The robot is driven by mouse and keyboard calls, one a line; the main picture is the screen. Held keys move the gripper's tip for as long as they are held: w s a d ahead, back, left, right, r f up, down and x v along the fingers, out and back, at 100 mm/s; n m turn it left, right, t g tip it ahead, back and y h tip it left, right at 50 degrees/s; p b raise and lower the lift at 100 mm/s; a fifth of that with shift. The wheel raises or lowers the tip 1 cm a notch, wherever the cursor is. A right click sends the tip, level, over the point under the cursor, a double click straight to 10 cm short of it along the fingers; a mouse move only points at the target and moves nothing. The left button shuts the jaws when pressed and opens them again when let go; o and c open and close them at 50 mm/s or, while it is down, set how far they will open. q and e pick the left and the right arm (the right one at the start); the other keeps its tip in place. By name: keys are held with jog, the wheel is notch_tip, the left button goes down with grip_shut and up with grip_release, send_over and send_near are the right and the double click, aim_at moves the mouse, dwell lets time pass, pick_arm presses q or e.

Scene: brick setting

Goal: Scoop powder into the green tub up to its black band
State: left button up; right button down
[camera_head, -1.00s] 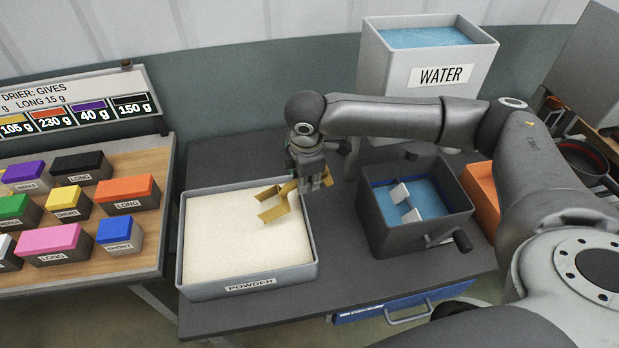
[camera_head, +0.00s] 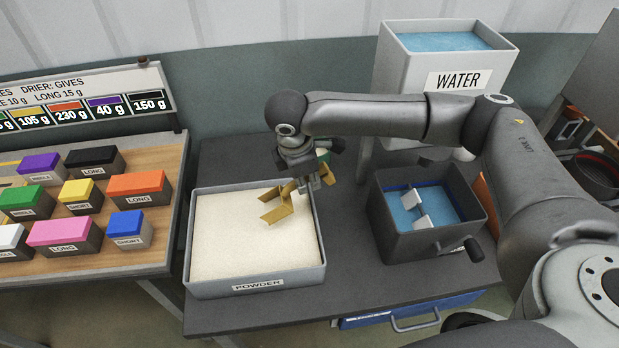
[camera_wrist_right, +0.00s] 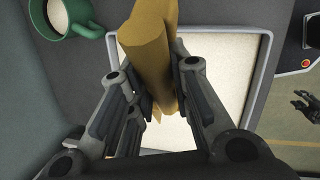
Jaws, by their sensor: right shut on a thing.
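My right gripper (camera_head: 309,183) is shut on the brass-coloured scoop (camera_head: 277,206), over the right back part of the powder tray (camera_head: 255,289). The scoop also shows between the fingers in the right wrist view (camera_wrist_right: 148,45). I cannot tell if the scoop touches the pale powder (camera_head: 238,245) or carries any. The green tub (camera_head: 322,155) is mostly hidden behind my right wrist. In the right wrist view the tub (camera_wrist_right: 88,29), with a handle, stands beyond the tray's corner and holds pale contents. I cannot make out its black band.
A dark box (camera_head: 425,240) with blue liquid, white paddles and a side crank stands right of the tray. A white WATER tank (camera_head: 440,66) is behind it. A board (camera_head: 100,225) of coloured blocks lies at left. Bare table lies behind the tray.

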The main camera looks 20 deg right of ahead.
jog(key=shift+w+a+r+h+b, duration=0.1)
jog(key=shift+a+r+h+b, duration=0.1)
jog(key=shift+a, duration=0.2)
jog(key=shift+w+a+r+h+b, duration=0.1)
jog(key=shift+a+r+h, duration=0.1)
jog(key=shift+a, duration=0.3)
jog(key=r+y+p, duration=0.1)
jog(key=y+p, duration=0.1)
jog(key=shift+r+p, duration=0.2)
jog(key=shift+p, duration=0.15)
jog(key=shift+r+y, duration=0.2)
jog(key=shift+y, duration=0.3)
jog(key=shift+s+d+r+t+y+p, duration=0.15)
jog(key=shift+r+t+y+p, duration=0.15)
jog(key=shift+y, duration=0.25)
jog(key=shift+w+d+r+t+y+p, duration=0.15)
jog(key=shift+t+y+p, duration=0.1)
jog(key=shift+y, duration=0.3)
jog(key=shift+a+r+m+y, duration=0.2)
jog(key=shift+m+y, duration=0.1)
jog(key=shift+y, duration=0.3)
jog(key=shift+a, duration=0.1)
jog(key=shift+r, duration=0.1)
